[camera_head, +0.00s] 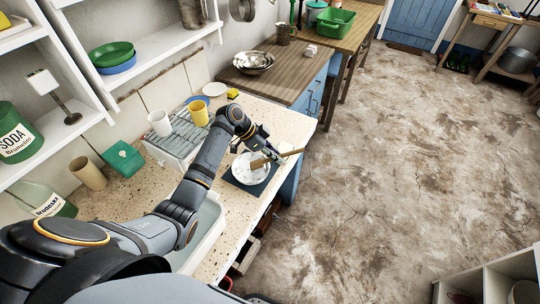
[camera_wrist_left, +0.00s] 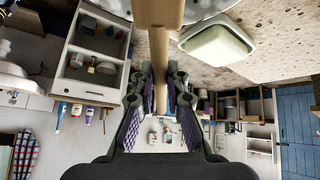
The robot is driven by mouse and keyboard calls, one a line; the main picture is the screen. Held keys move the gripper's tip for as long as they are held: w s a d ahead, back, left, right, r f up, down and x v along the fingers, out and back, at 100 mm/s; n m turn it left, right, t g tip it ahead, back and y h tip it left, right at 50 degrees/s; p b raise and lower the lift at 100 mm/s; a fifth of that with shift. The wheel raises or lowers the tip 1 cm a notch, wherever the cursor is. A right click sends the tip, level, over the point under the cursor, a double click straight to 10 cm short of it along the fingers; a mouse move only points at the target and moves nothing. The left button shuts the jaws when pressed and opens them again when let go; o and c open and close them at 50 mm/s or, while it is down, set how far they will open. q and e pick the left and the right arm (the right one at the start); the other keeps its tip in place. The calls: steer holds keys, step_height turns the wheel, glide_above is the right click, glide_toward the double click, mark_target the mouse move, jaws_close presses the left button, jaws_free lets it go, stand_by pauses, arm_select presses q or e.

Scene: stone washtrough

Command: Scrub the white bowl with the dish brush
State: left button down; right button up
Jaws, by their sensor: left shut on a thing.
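The white bowl (camera_head: 246,175) sits on a dark blue mat (camera_head: 232,188) near the counter's front edge. The dish brush (camera_head: 291,153) has a wooden handle and lies across the bowl's upper right side, its head end (camera_head: 258,163) over the bowl. I cannot tell whether the bristles touch it. My left gripper (camera_head: 276,156) is shut on the brush handle and partly hides it. In the left wrist view the handle (camera_wrist_left: 160,60) runs between the two fingers, with part of a pale rim at the top. My right gripper is not in view.
A drying rack (camera_head: 178,140) with a white cup (camera_head: 160,123) and a yellow cup (camera_head: 198,113) stands behind the bowl. A white sink (camera_head: 207,232) lies under my left arm.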

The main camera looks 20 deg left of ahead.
mark_target(267, 159)
arm_select(q)
steer(key=shift+s+a+p, duration=0.25)
steer(key=shift+s+a, duration=0.1)
steer(key=shift+a, duration=0.3)
steer(key=shift+s+a+p, duration=0.2)
steer(key=shift+s+a, duration=0.15)
steer(key=shift+a, duration=0.25)
steer(key=shift+s+a+p, duration=0.25)
steer(key=shift+s+a, duration=0.1)
steer(key=shift+a, duration=0.3)
step_height(267, 159, up, 7)
steer(key=p, duration=0.6)
steer(key=shift+r, duration=0.1)
